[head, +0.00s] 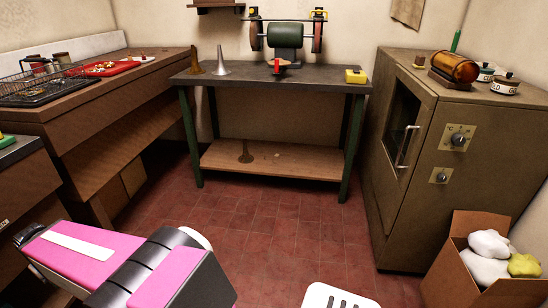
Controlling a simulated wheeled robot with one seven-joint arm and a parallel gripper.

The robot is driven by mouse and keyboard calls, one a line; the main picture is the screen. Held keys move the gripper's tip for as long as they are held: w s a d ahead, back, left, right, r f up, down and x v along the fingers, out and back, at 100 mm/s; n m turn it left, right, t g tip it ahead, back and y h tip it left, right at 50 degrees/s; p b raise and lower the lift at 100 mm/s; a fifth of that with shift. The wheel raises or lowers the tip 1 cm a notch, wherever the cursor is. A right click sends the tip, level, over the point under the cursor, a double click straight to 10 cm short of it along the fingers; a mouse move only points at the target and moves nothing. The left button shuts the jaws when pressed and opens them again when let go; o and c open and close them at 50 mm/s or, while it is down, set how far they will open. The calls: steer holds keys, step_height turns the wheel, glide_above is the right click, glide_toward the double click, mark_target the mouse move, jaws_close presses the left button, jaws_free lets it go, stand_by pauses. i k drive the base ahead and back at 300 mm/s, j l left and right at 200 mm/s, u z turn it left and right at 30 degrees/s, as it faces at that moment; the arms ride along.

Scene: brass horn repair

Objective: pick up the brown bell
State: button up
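A brown, horn-shaped bell (195,63) stands upright, narrow end up, near the left end of the dark bench top. A silver-grey bell (221,65) of like shape stands just to its right, with a small gap. My pink and black arm crosses the bottom left of the view, well short of the bench. My gripper's fingers do not show.
The dark bench (300,83) also holds a grinder (285,36), a small red object and a yellow box (355,76). A counter (110,90) lines the left, an oven cabinet (405,130) the right. A cardboard box (455,260) stands front right. The red tiled floor between is clear.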

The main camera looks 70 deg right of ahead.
mark_target(245, 159)
steer(key=l+z, duration=0.1)
steer(key=z, duration=2.1)
steer(key=i+l+u, duration=0.1)
steer(key=i+l, duration=0.15)
steer(key=i+l+u, duration=0.1)
steer(key=i+l, duration=0.15)
steer(key=i+l+u, duration=0.1)
steer(key=i+l, duration=0.15)
steer(key=i+l+u, duration=0.15)
steer(key=l, duration=0.25)
steer(key=i+l+u, duration=0.1)
steer(key=i+l, duration=0.2)
steer(key=i+l+u, duration=0.1)
steer(key=l, duration=0.35)
steer(key=i+l+u, duration=0.1)
steer(key=i+l, duration=0.2)
steer(key=i+l+u, duration=0.1)
steer(key=l, duration=0.35)
steer(key=i, duration=0.05)
